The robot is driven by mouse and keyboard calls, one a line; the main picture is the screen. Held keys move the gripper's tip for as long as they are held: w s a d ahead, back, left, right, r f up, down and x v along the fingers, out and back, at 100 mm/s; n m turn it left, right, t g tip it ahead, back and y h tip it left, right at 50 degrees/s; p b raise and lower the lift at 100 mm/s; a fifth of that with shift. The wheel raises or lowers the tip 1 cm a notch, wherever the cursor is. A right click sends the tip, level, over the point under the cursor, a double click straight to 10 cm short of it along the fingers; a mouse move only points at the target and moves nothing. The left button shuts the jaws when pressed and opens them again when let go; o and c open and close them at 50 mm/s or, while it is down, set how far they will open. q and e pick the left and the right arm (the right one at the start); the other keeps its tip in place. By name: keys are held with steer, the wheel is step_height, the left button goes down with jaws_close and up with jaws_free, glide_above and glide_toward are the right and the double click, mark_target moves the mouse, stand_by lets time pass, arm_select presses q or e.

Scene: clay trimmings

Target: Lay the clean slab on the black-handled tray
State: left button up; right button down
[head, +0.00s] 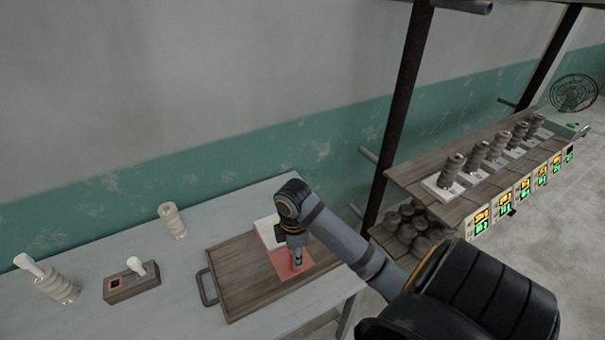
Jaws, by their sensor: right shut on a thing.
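The wooden tray (236,270) lies on the table, with a black handle (207,287) at its left end. A flat pinkish-red slab (280,262) shows at the tray's right part, beneath my right gripper. A white piece (266,229) shows at its far end; I cannot tell whether it is part of the slab. My right gripper (297,262) points down and is shut on the slab, as far as the view shows; its fingertips are small and partly hidden. I cannot tell whether the slab touches the tray. My left gripper is not in view.
The grey table (120,240) holds a pale ribbed cylinder (172,221), another with a white rod (58,286), and a small wooden block (131,283) with a white knob. A shelf (430,180) with several ribbed insulators and lit meters stands right, beside a dark post (398,110).

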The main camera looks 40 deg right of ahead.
mark_target(303, 257)
steer(key=f+b, duration=0.1)
steer(key=d+f, duration=0.1)
steer(key=d+f+b, duration=0.1)
steer(key=shift+w+f+b, duration=0.25)
steer(key=shift+f+b, duration=0.1)
steer(key=shift+w+d+r+p, duration=0.1)
steer(key=shift+d+p, duration=0.2)
steer(key=shift+p, duration=0.2)
steer(key=shift+d+f, duration=0.25)
steer(key=f, duration=0.2)
steer(key=f+p, duration=0.1)
steer(key=shift+d+f, duration=0.15)
steer(key=shift+d, duration=0.1)
steer(key=shift+w+f, duration=0.1)
steer(key=shift+f, duration=0.25)
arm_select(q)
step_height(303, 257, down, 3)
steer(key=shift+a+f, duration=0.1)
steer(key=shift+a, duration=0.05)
arm_select(e)
steer(key=c, duration=1)
jaws_free()
steer(key=shift+r, duration=0.15)
